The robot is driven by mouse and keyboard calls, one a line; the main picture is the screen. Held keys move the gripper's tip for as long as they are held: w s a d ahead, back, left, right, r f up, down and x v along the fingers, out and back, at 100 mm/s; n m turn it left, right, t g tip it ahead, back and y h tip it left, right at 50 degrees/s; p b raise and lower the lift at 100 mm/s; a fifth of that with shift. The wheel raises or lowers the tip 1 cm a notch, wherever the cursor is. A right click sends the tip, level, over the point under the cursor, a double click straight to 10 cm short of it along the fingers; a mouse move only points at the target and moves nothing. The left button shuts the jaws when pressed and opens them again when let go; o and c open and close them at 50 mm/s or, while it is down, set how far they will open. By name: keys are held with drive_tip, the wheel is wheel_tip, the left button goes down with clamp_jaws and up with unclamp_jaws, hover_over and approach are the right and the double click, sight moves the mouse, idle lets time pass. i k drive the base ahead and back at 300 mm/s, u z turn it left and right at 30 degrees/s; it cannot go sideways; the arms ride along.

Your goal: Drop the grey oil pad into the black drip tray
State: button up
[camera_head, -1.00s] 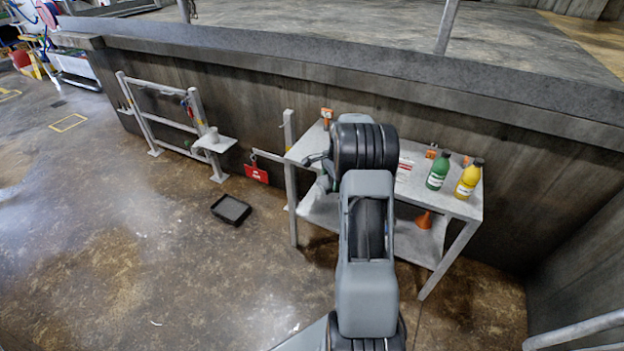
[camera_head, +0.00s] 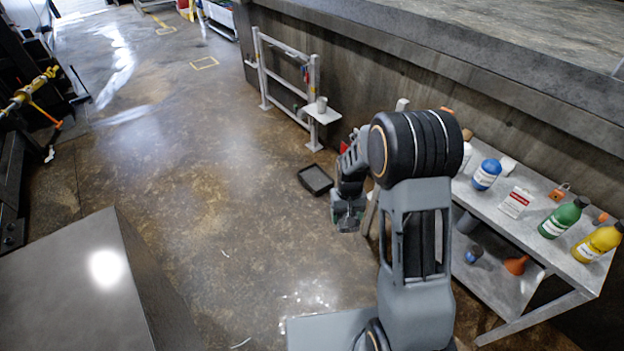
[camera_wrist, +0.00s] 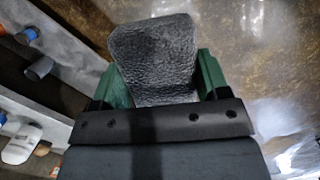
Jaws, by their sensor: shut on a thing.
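The grey oil pad (camera_wrist: 155,58) is a dark, crinkled sheet in the wrist view, standing out between the green fingers of my gripper (camera_wrist: 155,85). My gripper is shut on it. In the head view my gripper (camera_head: 347,215) hangs in the air over the floor, left of the table, and the pad is too small there to make out clearly. The black drip tray (camera_head: 304,181) lies flat on the floor, to the left of and beyond my gripper, apart from it. Its inside looks empty.
A metal table (camera_head: 488,205) with a green bottle (camera_head: 562,218), a yellow bottle (camera_head: 598,242) and a blue-labelled container (camera_head: 486,176) stands at the right. A white rail frame (camera_head: 285,75) with a small shelf (camera_head: 321,113) stands behind the tray. The floor left of the tray is clear.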

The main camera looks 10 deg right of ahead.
sight(318, 179)
drive_tip(key=u, duration=0.25)
drive_tip(key=i, duration=3.25)
drive_tip(key=z, duration=0.25)
